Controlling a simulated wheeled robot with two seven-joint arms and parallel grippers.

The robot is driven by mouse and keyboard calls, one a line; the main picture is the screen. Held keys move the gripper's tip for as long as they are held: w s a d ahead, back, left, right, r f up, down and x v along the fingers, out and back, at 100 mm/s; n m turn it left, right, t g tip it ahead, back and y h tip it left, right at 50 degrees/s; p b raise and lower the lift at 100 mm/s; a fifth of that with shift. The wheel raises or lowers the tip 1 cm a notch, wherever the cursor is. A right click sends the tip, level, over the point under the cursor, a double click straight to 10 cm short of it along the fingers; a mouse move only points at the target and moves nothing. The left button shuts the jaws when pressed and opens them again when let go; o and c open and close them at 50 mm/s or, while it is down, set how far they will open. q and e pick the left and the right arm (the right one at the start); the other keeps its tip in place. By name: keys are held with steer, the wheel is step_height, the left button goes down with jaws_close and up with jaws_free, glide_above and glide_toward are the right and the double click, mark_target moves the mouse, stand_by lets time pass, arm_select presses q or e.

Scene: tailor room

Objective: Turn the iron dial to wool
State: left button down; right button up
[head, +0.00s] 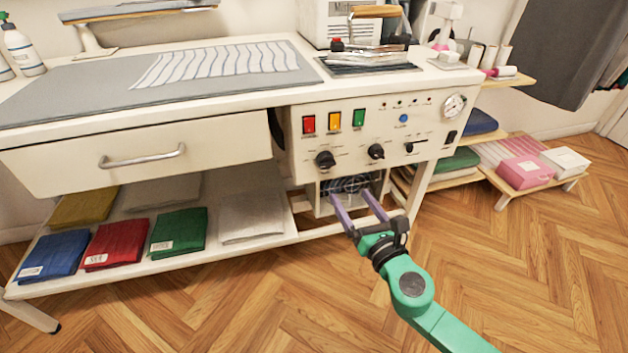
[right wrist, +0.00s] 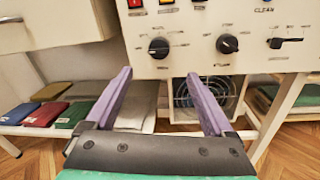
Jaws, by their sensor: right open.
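The white control panel (head: 296,152) carries two black round dials, a left dial (head: 325,160) and a right dial (head: 376,151). Both also show in the right wrist view, the left dial (right wrist: 159,48) and the right dial (right wrist: 227,44). Their labels are too small to read, so I cannot tell which belongs to the iron. My right gripper (head: 350,192) is open and empty, below the panel and apart from both dials. In the right wrist view, the left dial appears just above the gap between the purple fingers (right wrist: 160,73). My left gripper is out of view.
The iron (head: 376,11) with a wooden handle rests on the worktop. Red, yellow and green switches (head: 333,120) sit above the dials, and a black lever (head: 416,145) to their right. A vent grille (head: 347,184) lies behind the fingers. Folded cloths (head: 115,243) fill the lower shelf.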

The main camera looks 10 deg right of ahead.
glide_toward(329, 165)
steer(key=w, duration=0.7)
steer(key=w+a, duration=0.1)
steer(key=w, duration=0.1)
steer(key=shift+w+a, duration=0.15)
steer(key=shift+w, duration=0.1)
steer(key=c, duration=1.3)
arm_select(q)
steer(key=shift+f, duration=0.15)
